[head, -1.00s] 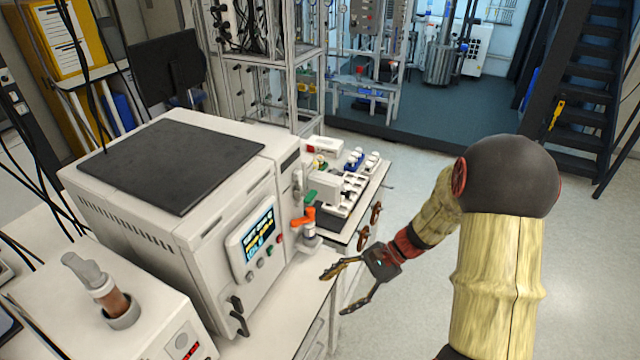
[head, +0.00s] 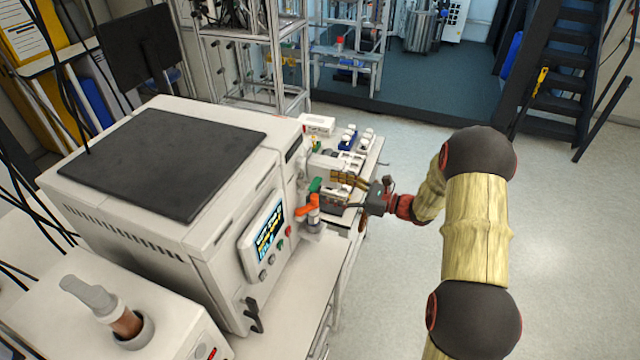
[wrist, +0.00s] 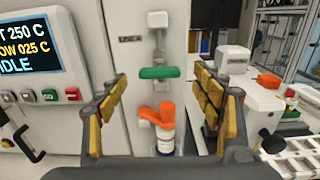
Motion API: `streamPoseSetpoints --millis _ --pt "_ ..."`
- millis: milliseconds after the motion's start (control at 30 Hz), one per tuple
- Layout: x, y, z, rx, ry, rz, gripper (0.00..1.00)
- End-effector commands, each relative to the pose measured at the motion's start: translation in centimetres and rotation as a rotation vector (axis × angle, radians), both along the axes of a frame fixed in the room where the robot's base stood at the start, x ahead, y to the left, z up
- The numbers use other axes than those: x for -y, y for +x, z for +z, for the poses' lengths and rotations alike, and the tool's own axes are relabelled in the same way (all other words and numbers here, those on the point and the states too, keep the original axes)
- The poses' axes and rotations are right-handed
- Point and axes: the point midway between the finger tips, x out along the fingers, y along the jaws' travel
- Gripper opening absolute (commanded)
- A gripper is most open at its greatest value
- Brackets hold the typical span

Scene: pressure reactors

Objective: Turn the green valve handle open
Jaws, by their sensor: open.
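The green valve handle (wrist: 160,72) lies horizontal on the front of the white reactor cabinet, above an orange handle (wrist: 157,115). In the head view the green handle (head: 315,185) shows just above the orange handle (head: 306,208). My gripper (wrist: 160,100) is open and empty. Its yellow-padded fingers stand left and right of the two handles in the wrist view, apart from them. In the head view my gripper (head: 343,186) is to the right of the green handle, pointing toward the cabinet. How far it is from the handle is hard to tell.
The white cabinet (head: 215,245) has a display (wrist: 25,45) and buttons left of the handles. A white bottle-like part (wrist: 166,140) is below the orange handle. Right of it are a bench with white instruments (wrist: 262,105) and vials (head: 350,140). Open floor (head: 570,240) lies to the right.

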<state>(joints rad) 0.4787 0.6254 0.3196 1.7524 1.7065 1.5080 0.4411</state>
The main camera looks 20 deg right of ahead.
Motion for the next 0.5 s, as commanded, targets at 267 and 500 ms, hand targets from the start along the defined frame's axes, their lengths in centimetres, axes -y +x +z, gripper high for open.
streamPoseSetpoints --millis 267,500 --pt "-2.8 2.0 0.0 0.0 -0.001 0.001 0.67" --pt "-3.3 2.4 0.0 0.0 -0.001 -0.001 0.67"
